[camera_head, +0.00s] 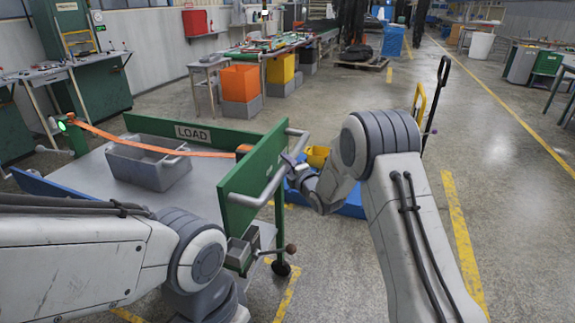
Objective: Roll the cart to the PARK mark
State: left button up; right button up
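The cart has a grey deck (85,178) and green end panels, one bearing a LOAD sign (193,134). A grey open bin (148,165) stands on the deck, with an orange strap (130,144) running above it to a green post. A grey push handle (262,190) is on the near right green panel. My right gripper (294,166) is beside the handle's upper part; its fingers are small and partly hidden, so its grip is unclear. My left arm comes in at lower left; its gripper is not visible. No PARK lettering is readable.
A lever with a brown knob (291,248) sticks out below the handle. A yellow bucket (317,156) and a blue platform (350,203) with a yellow handle stand just beyond my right gripper. Yellow floor lines (461,235) run at right. Open floor (510,170) lies further right.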

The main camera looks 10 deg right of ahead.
grip_shut()
dwell(1.2)
